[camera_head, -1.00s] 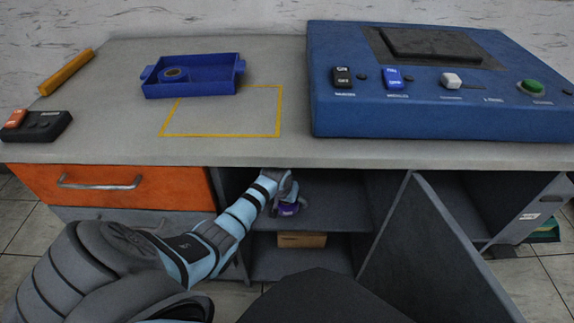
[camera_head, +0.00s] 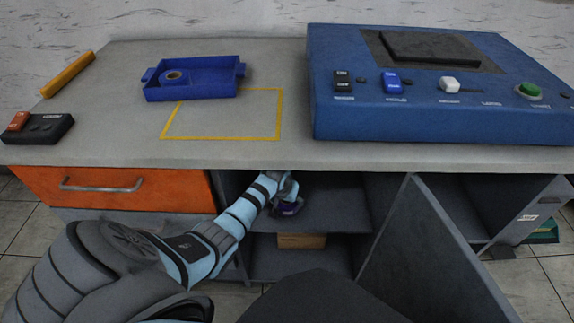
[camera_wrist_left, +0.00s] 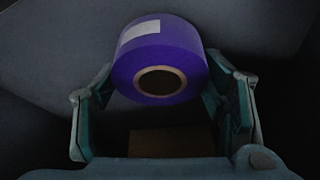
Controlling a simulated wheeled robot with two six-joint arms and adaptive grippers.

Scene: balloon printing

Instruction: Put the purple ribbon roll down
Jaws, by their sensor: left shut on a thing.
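The purple ribbon roll (camera_wrist_left: 133,75) shows large in the left wrist view, with a pale label on its side and a brown core facing the camera. My left gripper (camera_wrist_left: 160,90) is shut on it, with one finger on each side. In the head view the purple roll (camera_head: 287,209) is small and partly hidden by my left gripper (camera_head: 284,197), inside the open cabinet under the table, just above or on the upper shelf (camera_head: 335,208). I cannot tell whether the roll touches the shelf. My right gripper is not in view.
A cardboard box (camera_head: 302,241) sits on the lower shelf. The tabletop (camera_head: 270,152) overhangs the opening. An open dark door (camera_head: 435,255) stands to the right.

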